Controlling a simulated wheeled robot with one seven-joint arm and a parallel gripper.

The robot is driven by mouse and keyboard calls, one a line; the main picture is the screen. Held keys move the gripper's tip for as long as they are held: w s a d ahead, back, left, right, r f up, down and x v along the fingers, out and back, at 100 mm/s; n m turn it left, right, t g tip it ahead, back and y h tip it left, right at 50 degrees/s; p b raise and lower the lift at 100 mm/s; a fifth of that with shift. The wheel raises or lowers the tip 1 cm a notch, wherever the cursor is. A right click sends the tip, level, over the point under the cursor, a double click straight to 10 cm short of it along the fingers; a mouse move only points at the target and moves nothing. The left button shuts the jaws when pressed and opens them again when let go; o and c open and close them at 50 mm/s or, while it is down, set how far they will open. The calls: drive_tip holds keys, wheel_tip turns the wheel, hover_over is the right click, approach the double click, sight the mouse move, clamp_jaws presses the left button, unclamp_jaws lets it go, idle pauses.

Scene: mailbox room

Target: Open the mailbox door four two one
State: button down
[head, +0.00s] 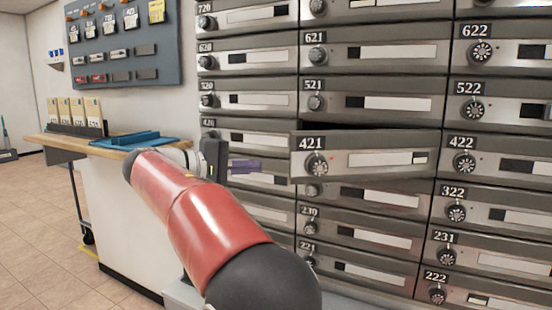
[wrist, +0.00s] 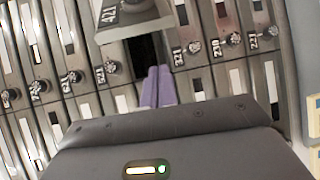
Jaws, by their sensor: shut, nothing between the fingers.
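Mailbox door 421 (head: 365,158) stands swung out from the cabinet front, with a dark gap above it. It has a round dial at its left and a pale label strip. In the wrist view the door (wrist: 130,12) is cut off by the top edge, and a dark opening (wrist: 149,48) shows beside it. My gripper (head: 258,166) is left of the door, its purple fingers shut and empty, pointing toward the door's left edge. In the wrist view the purple fingers (wrist: 158,72) lie over the lower end of the dark opening. I cannot tell whether they touch anything.
Shut doors surround it, among them 521 (head: 375,98), 422 (head: 500,162) and 420 (head: 225,130). A wooden-topped counter (head: 110,148) with a blue tray (head: 135,139) stands at the left. A grey key panel (head: 122,45) hangs on the wall.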

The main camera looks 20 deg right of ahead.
drive_tip(key=s+d+r+m+h+b, duration=0.1)
drive_tip(key=d, duration=0.5)
drive_tip(key=shift+s+d+r+g, duration=0.3)
drive_tip(key=shift+s+g, duration=0.1)
idle(0.3)
